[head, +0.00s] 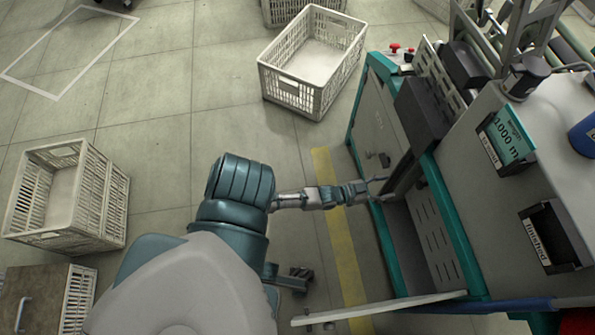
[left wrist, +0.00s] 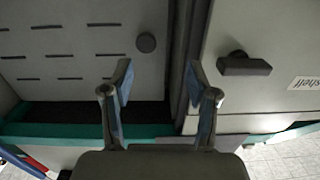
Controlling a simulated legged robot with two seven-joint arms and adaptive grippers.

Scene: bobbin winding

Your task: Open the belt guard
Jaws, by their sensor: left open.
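A pale panel (head: 385,308), seen nearly edge-on in the head view, stands out from the machine's near lower end, with a small handle on its near face; it looks like the belt guard swung outward. Behind it is an open recess with a slotted panel (head: 432,240). The left wrist view shows slots (left wrist: 75,52) and a round dark knob (left wrist: 146,42). My left gripper (head: 374,186) is open and empty at the recess's far edge; its fingers (left wrist: 160,85) straddle the upright dividing edge.
A dark handle (left wrist: 243,64) sits on the neighbouring panel marked "shelf". White crates (head: 310,65) and (head: 70,200) stand on the floor. A yellow floor stripe (head: 340,240) runs beside the machine. Floor left of the stripe is partly clear.

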